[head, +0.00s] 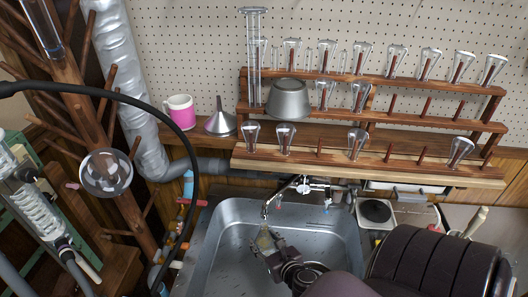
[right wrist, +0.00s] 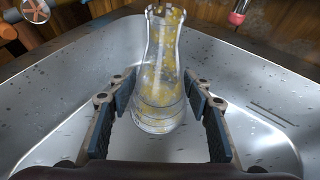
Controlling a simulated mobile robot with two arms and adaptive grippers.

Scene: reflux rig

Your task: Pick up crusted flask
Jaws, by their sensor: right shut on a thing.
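The crusted flask (head: 265,241) is clear glass with yellow-brown crust on its walls. In the right wrist view the flask (right wrist: 162,75) stands roughly upright between the finger pads, its narrow neck at the top. My right gripper (head: 268,250) is shut on the flask, inside the metal sink (head: 344,228). In the right wrist view its two dark pads (right wrist: 160,115) lie on either side of the flask's lower body. The flask's base is partly hidden by the gripper in the head view. My left gripper is not in view.
A faucet (head: 267,206) comes down close above the flask. A wooden peg rack (head: 370,174) with several glass vessels stands behind the sink. A pink mug (head: 180,112) and a funnel (head: 220,120) sit on the shelf at left. The sink's right part is clear.

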